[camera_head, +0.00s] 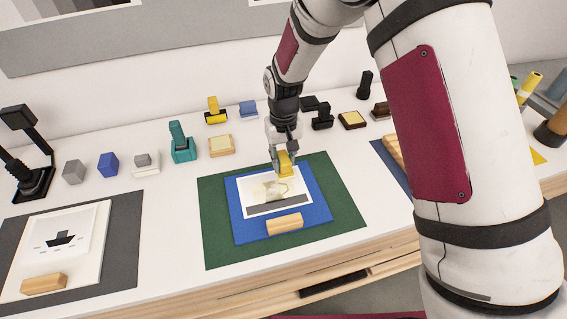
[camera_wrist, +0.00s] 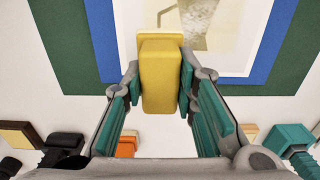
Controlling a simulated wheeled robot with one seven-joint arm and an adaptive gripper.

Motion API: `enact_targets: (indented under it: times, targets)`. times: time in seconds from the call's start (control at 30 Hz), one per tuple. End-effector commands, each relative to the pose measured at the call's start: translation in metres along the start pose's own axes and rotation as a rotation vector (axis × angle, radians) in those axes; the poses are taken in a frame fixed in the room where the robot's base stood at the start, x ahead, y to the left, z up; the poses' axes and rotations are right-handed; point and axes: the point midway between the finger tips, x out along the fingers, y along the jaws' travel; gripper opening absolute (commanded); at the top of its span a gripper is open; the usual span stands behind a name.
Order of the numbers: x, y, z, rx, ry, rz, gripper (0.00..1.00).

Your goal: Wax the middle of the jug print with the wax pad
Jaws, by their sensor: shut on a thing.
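The jug print (camera_head: 262,191) lies on a blue board (camera_head: 239,228) on a green mat (camera_head: 218,247) in the head view. A wooden block (camera_head: 284,224) rests at its front edge. My gripper (camera_head: 281,160) is shut on a yellow wax pad (camera_head: 287,166), at the far right part of the print. In the wrist view my gripper (camera_wrist: 160,85) has the wax pad (camera_wrist: 160,75) between its teal fingers, and the print (camera_wrist: 236,42) shows beyond it. The pad hides part of the print. I cannot tell whether the pad touches the print.
A second print with a boat (camera_head: 62,237) lies on a grey mat (camera_head: 124,258) at left. Behind are a grey block (camera_head: 74,172), a blue block (camera_head: 108,165), a teal holder (camera_head: 183,149) and a wood-rimmed pad (camera_head: 221,146). Black items (camera_head: 322,118) stand behind my gripper.

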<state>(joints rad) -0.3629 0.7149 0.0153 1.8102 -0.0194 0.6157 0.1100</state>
Motion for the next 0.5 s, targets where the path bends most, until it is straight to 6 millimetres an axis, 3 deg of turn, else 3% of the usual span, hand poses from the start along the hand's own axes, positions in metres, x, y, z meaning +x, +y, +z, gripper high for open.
enact_targets:
  times: [0.5]
  targets:
    - [-0.037,0.0,0.0,0.0,0.003,0.0,0.0]
